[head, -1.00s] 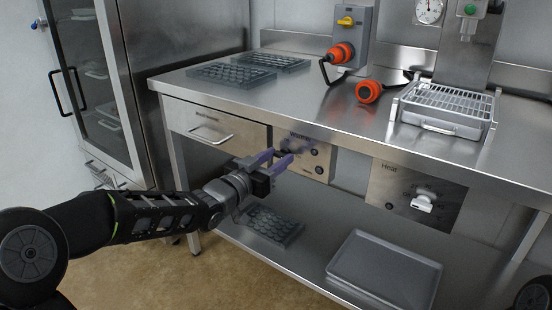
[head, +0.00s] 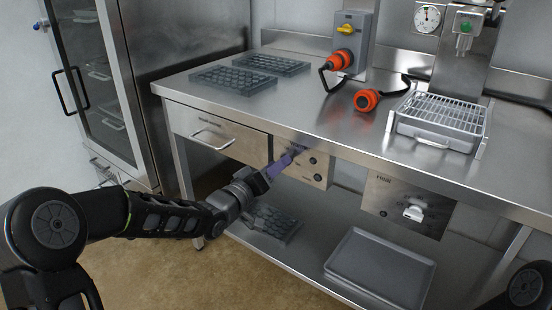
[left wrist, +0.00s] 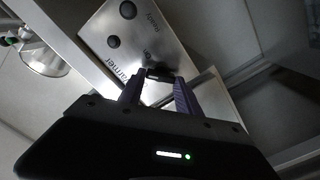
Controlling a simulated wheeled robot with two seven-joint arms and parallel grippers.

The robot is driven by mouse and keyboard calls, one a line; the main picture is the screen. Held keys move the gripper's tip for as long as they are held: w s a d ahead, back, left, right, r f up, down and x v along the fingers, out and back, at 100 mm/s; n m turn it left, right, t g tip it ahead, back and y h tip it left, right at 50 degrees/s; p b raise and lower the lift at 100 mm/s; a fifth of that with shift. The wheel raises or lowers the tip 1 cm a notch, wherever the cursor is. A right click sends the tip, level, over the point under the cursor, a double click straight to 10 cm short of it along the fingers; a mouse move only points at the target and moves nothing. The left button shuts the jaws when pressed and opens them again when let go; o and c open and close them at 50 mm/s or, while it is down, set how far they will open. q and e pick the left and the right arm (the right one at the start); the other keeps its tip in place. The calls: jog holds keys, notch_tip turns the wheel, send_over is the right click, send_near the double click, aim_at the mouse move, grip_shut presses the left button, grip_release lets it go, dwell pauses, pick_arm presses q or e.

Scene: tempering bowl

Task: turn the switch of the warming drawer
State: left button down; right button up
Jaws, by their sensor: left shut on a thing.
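The warming drawer's control panel (head: 318,174), lettered "Warmer" in the left wrist view (left wrist: 112,52), sits under the worktop. Its switch (left wrist: 158,73) is a small dark piece at the panel's lower part in the left wrist view. My left gripper (head: 287,159) has purple fingers, one on each side of the switch in the left wrist view (left wrist: 160,79), and is shut on it. In the head view the fingers hide the switch, so its turned position cannot be read. My right gripper is out of view.
A panel lettered "Heat" (head: 378,193) with a white switch (head: 413,213) is to the right. A handled drawer (head: 218,133) is to the left. A tray (head: 380,268) and a dark mould (head: 275,224) lie on the lower shelf. The worktop edge overhangs the panels.

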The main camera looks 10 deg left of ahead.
pick_arm(q)
jog(key=shift+a+f+n+p, duration=0.1)
jog(key=shift+n+p, duration=1.6)
jog(key=shift+n, duration=1)
jog(key=shift+f+n+p, duration=0.1)
jog(key=shift+n+p, duration=1.6)
jog(key=shift+n, duration=1)
jog(key=c, duration=0.8)
grip_release()
jog(key=shift+c, duration=0.2)
